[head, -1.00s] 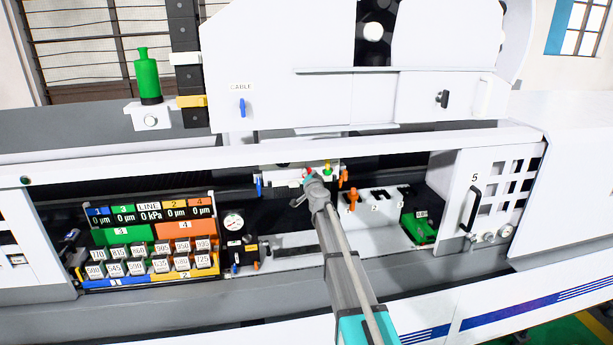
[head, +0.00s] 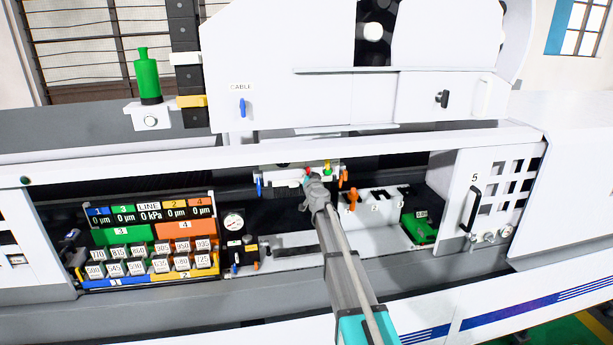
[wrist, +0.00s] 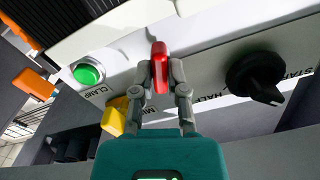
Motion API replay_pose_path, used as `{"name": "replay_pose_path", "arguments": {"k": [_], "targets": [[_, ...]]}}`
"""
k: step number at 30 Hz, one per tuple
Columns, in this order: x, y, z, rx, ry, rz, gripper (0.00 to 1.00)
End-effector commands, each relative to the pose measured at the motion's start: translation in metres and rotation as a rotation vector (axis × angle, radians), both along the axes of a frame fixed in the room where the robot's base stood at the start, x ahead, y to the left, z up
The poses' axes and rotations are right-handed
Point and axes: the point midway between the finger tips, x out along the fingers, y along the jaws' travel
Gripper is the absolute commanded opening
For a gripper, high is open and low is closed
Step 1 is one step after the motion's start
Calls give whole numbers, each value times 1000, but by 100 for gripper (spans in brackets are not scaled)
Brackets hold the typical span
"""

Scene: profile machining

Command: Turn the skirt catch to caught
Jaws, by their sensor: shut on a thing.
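A red handle (wrist: 160,67) on a white panel (wrist: 210,55) stands between my gripper's fingers in the wrist view. My gripper (wrist: 159,75) is shut on it. In the head view my gripper (head: 315,182) is at the small white panel (head: 285,174) in the machine's middle opening, and hides part of it. No label readable here names the skirt catch, so I cannot confirm that the red handle is it. Its label, if any, is hidden by my gripper.
Close to the handle are a green button (wrist: 88,73) marked CLAMP, a yellow part (wrist: 115,117) and a black knob (wrist: 258,78). In the head view a blue lever (head: 259,186) and orange levers (head: 344,178) flank the panel. The bay's upper edge runs just above.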

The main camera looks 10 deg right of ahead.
Motion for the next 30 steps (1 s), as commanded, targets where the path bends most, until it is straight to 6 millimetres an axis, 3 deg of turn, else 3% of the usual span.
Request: {"name": "replay_pose_path", "arguments": {"k": [10, 24, 25, 30], "targets": [[-1, 0, -1, -44, 0, 0, 0], [-1, 0, -1, -366, 0, 0, 0], [-1, 0, -1, -372, 0, 0, 20], [-1, 0, 0, -367, 0, 0, 52]]}}
